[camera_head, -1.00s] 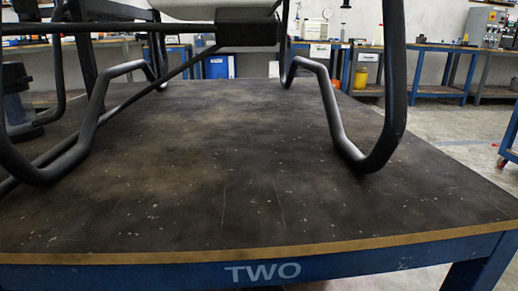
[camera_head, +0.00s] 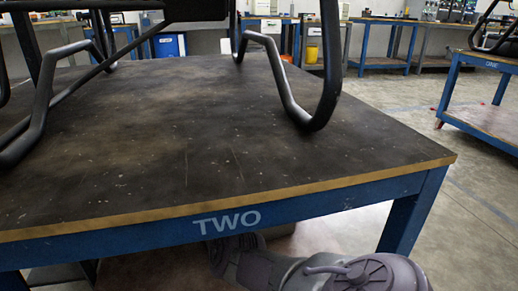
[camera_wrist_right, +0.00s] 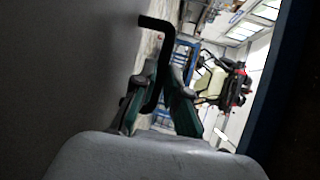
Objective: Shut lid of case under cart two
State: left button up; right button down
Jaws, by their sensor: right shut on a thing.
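Cart two (camera_head: 190,130) has a dark, worn top and a blue frame marked TWO in the head view. My right arm reaches in beneath its front edge, and its gripper is hidden there by the cart. In the right wrist view my right gripper (camera_wrist_right: 165,82) is shut on a black bent handle (camera_wrist_right: 156,24). A large dark grey surface (camera_wrist_right: 60,80) fills the left of that view; I cannot tell whether it is the case lid. The case is not clearly seen in either view. My left gripper is not in view.
A black tubular frame (camera_head: 285,90) stands on the cart top. Another blue cart (camera_head: 480,100), marked ONE, stands at the right, with open floor (camera_head: 400,115) between. Workbenches (camera_head: 385,40) line the back.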

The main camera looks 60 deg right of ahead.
jog(key=shift+s+d+r, duration=0.1)
jog(key=shift+d, duration=0.15)
jog(key=c, duration=1.5)
grip_release()
jog(key=shift+d, duration=0.1)
jog(key=shift+a, duration=0.25)
jog(key=v, duration=1.1)
jog(key=shift+a, duration=0.35)
